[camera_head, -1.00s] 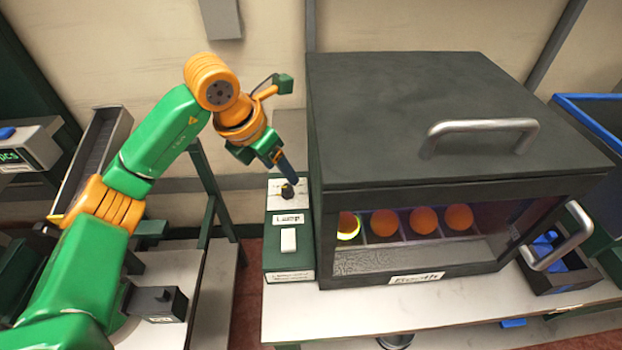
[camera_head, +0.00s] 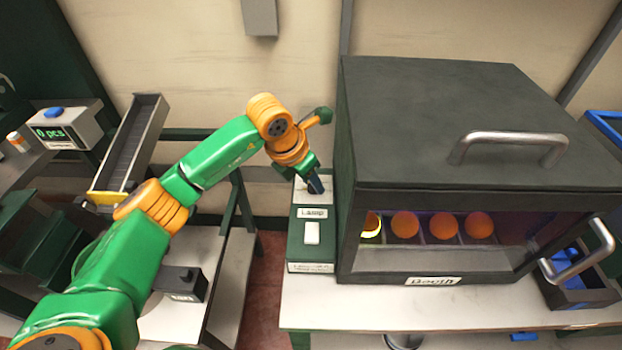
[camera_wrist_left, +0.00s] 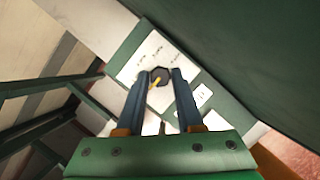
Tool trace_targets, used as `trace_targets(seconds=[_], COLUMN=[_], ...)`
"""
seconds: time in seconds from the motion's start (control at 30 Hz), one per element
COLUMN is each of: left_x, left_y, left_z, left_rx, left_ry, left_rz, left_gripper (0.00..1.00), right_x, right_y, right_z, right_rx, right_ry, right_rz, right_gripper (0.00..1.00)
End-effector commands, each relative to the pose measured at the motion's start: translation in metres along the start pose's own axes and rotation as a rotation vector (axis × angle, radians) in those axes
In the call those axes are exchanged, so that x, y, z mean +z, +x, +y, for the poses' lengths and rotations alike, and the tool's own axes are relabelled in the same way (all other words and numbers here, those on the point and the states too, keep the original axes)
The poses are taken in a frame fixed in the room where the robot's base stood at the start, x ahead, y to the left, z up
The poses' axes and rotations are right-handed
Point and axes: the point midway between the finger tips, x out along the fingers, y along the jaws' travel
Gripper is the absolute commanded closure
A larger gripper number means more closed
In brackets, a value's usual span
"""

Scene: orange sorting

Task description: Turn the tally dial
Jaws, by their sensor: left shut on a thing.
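A dark dial knob (camera_wrist_left: 160,73) with a yellow pointer sits on a white plate with small printed marks, unreadable here, in the left wrist view. The plate is on the far end of a green box (camera_head: 301,247) labelled "Lamp", left of the booth. My left gripper (camera_head: 316,187) reaches down over this plate in the head view. In the left wrist view, its two blue fingers (camera_wrist_left: 160,78) are shut on the knob, one on each side. In the head view the knob is hidden by the fingers. My right gripper is not in view.
The dark booth (camera_head: 440,120), with several oranges behind its front window, stands close right of the lamp box. A white switch (camera_head: 312,233) sits on the box. A counter (camera_head: 62,125) showing "0 pcs" and a chute (camera_head: 135,145) are at the left.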

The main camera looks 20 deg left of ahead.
Motion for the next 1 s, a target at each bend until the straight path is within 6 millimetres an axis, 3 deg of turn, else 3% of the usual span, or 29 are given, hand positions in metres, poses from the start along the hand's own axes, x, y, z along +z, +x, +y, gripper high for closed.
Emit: trace_targets(seconds=[0.37,1.0], left_x=[0.000,0.002], left_y=[0.001,-0.001], left_z=[0.001,0.004], left_rx=[-0.031,-0.224], left_ry=[0.078,0.539], left_rz=[-0.003,-0.003], left_gripper=[1.00,1.00], right_x=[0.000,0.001], right_y=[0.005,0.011], right_z=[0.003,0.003], right_rx=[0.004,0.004], right_ry=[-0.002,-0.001], right_rz=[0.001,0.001], right_gripper=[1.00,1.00])
